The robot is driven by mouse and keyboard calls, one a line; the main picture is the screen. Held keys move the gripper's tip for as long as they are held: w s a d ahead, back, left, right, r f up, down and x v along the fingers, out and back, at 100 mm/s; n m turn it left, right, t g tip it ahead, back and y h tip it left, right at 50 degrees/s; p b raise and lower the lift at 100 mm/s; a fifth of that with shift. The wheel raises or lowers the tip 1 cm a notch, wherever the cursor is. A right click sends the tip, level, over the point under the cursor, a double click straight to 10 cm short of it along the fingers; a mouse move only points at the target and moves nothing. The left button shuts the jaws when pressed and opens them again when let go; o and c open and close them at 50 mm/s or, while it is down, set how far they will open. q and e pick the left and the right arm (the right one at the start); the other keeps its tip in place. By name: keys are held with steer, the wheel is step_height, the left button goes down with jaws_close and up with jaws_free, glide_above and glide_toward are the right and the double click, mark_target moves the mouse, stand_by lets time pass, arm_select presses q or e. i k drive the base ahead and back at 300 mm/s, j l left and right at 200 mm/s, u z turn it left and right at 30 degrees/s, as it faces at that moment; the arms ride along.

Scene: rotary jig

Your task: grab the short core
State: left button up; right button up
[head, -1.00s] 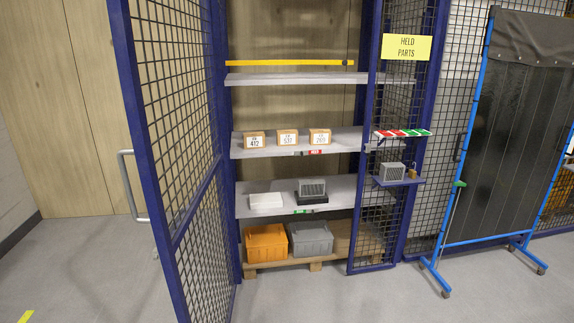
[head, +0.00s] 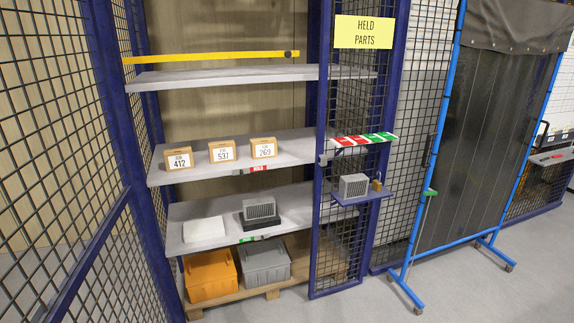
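Two grey finned blocks look like cores. One block (head: 259,209) sits on a black base (head: 262,223) on the lower grey shelf. The other block (head: 353,186) sits on a small ledge (head: 362,198) on the blue mesh panel at the right of the shelves. From here I cannot tell which of them is the short core. Neither of my grippers is in view.
An open blue mesh door (head: 75,200) stands at the left. Cardboard boxes (head: 221,151) numbered 412, 537 and 269 sit on the middle shelf, a white block (head: 204,229) on the lower. An orange bin (head: 210,275) and grey bin (head: 264,263) are below. A blue-framed screen (head: 478,130) stands right.

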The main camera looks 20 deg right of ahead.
mark_target(352, 185)
steer(key=i+l, duration=0.25)
steer(key=i, duration=0.15)
steer(key=i+l, duration=0.25)
steer(key=i, duration=0.15)
steer(key=i+l, duration=0.2)
steer(key=i, duration=0.25)
